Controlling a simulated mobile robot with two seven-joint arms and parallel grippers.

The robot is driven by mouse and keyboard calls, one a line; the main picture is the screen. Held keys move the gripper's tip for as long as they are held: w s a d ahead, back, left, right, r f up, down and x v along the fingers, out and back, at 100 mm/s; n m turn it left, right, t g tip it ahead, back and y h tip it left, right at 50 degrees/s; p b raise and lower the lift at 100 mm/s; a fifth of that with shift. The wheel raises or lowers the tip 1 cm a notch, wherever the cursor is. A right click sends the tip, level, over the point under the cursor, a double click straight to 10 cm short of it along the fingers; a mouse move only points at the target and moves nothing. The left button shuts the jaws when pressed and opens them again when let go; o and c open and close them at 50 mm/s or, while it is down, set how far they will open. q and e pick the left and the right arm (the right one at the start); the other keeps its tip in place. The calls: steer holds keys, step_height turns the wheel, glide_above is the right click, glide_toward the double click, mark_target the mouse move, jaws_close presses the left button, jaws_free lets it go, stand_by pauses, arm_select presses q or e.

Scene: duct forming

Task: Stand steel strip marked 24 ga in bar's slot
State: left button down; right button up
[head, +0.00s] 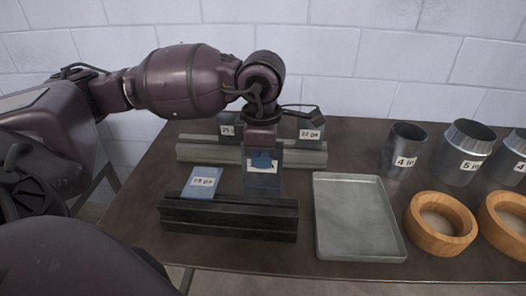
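My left gripper (262,148) points down over the table and looks shut on the top of an upright blue-grey steel strip (262,184). Its white label is mostly covered by the fingers, so I cannot read it. The strip's lower end meets the back top edge of the black bar (229,218); I cannot tell whether it is inside a slot. Another strip (201,182), its label perhaps 28 ga, lies tilted at the black bar's left part. Behind, a grey bar (195,153) has a strip at left (229,122), label hard to read, and one at right (309,123), perhaps 22 ga. My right gripper is out of view.
A shallow metal tray (357,218) lies right of the black bar. Farther right stand metal duct collars (404,150) (468,150) and wooden rings (441,224) (505,222). A block wall closes off the back. The table's front strip is clear.

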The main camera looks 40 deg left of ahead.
mark_target(262, 186)
arm_select(q)
steer(key=shift+f, duration=0.3)
steer(key=shift+f+b, duration=0.55)
steer(key=shift+f, duration=0.3)
steer(key=shift+f+b, duration=0.35)
steer(key=shift+f, duration=0.25)
steer(key=shift+f+b, duration=0.35)
steer(key=shift+f, duration=0.55)
steer(key=shift+f+b, duration=0.15)
steer(key=shift+b, duration=0.15)
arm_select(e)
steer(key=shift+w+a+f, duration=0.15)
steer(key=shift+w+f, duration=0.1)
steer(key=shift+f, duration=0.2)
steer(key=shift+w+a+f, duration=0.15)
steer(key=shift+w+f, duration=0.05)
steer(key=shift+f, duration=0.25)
